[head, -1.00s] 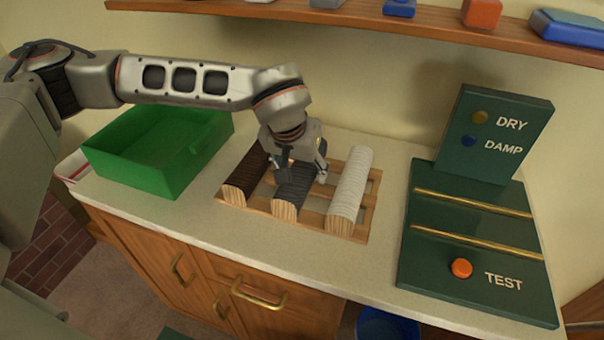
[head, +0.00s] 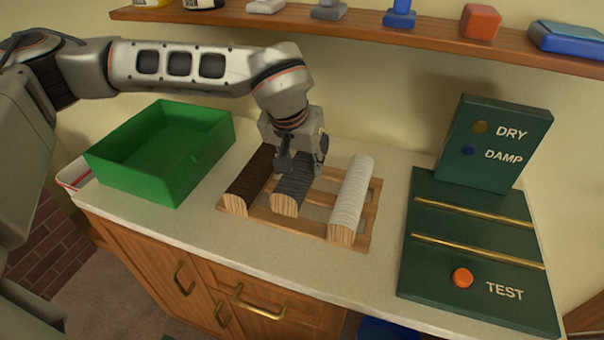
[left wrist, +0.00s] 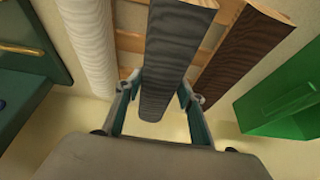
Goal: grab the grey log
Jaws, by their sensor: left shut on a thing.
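The grey log (head: 291,196) is the middle one of three logs at the wooden rack. It also shows in the left wrist view (left wrist: 172,58), passing between the two fingers. My left gripper (head: 298,165) is shut on the grey log near its far end, one finger on each side. In the head view the log sits slightly raised compared with its neighbours. Its far end is hidden by the gripper. My right gripper is not in view.
A dark brown log (head: 248,182) lies to the left and a white log (head: 351,196) to the right on the rack (head: 310,230). A green bin (head: 187,181) stands left. A dark green test board (head: 425,262) stands right. A shelf (head: 240,20) runs above.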

